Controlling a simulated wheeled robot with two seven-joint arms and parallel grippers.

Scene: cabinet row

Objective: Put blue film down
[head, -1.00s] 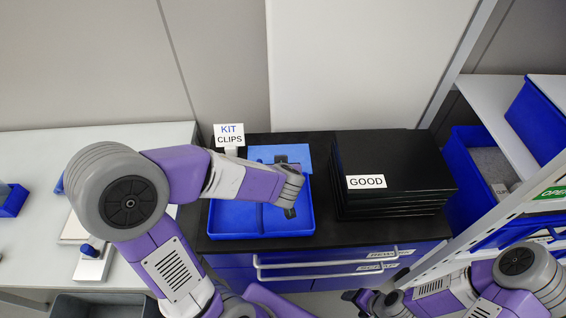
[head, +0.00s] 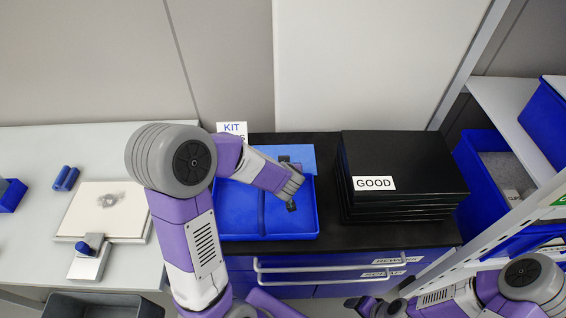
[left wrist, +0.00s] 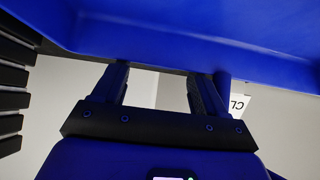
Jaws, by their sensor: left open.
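A light blue sheet, which looks like the blue film (head: 296,153), lies at the back of the blue tray (head: 240,230), partly behind my left gripper. My left gripper (head: 288,182) is over the tray, with its dark fingers apart. In the left wrist view my left gripper (left wrist: 160,92) has nothing visible between its two fingers. A blue tray surface (left wrist: 190,30) fills the top of that view; contact with the fingers cannot be told. My right gripper (head: 366,304) is low at the bottom, small and dark; its jaws cannot be made out.
A black stack labelled GOOD (head: 400,180) stands right of the tray. The KIT card (head: 232,129) is behind it, partly hidden by my arm. Blue drawers (head: 330,285) are below. A bench with a pale plate (head: 105,212) is at left, shelving with blue bins (head: 490,170) at right.

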